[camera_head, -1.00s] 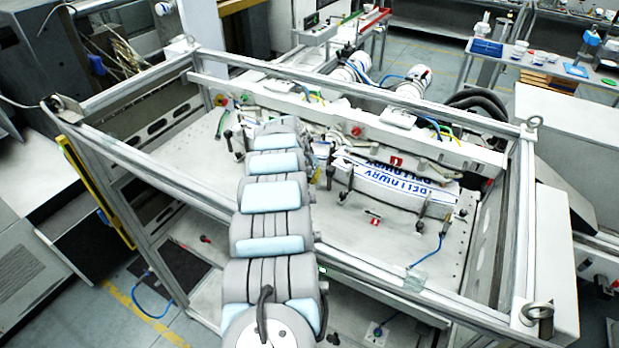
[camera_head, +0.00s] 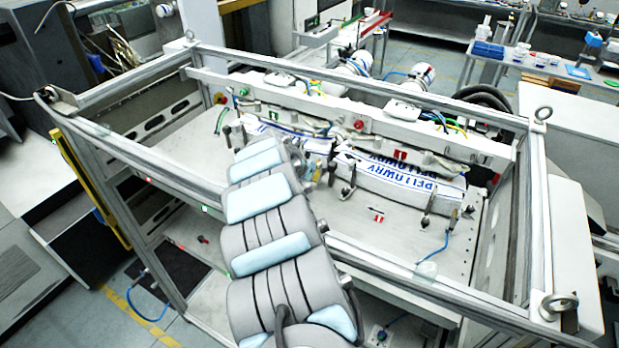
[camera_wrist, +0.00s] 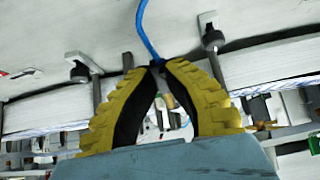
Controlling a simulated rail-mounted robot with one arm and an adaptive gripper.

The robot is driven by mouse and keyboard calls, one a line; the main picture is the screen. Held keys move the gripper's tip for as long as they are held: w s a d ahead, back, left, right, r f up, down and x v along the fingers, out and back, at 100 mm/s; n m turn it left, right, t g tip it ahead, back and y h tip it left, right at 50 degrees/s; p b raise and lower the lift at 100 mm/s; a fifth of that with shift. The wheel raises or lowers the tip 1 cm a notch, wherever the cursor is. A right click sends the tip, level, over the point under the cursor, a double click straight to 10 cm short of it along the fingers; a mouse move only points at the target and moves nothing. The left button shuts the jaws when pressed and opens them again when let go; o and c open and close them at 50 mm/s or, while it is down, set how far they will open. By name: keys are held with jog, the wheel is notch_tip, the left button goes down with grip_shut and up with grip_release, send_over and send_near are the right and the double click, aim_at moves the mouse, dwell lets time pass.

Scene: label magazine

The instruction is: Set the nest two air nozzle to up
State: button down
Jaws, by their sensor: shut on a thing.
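In the wrist view my gripper (camera_wrist: 158,66) has its two yellow-and-black fingers closed together at the tips. A blue air hose (camera_wrist: 146,28) runs down to the fingertips, and the air nozzle at its end is mostly hidden between them. I cannot tell the nozzle's tilt. In the head view my arm reaches over the frame to the left part of the label magazine and hides the gripper and nozzle. The left stack of labels (camera_head: 264,126) shows partly behind the arm.
The right label stack (camera_head: 390,180) with blue print stands between upright posts. A separate blue hose (camera_head: 434,251) lies at its right front. In the wrist view, posts with dark clamps (camera_wrist: 82,70) (camera_wrist: 211,36) flank the fingers. The frame's front rail (camera_head: 400,268) runs below my arm.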

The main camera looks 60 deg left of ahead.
jog(key=shift+f, duration=0.1)
dwell(0.4)
jog(key=c, duration=1.1)
grip_release()
jog(key=shift+w+r, duration=0.1)
jog(key=shift+r, duration=4.95)
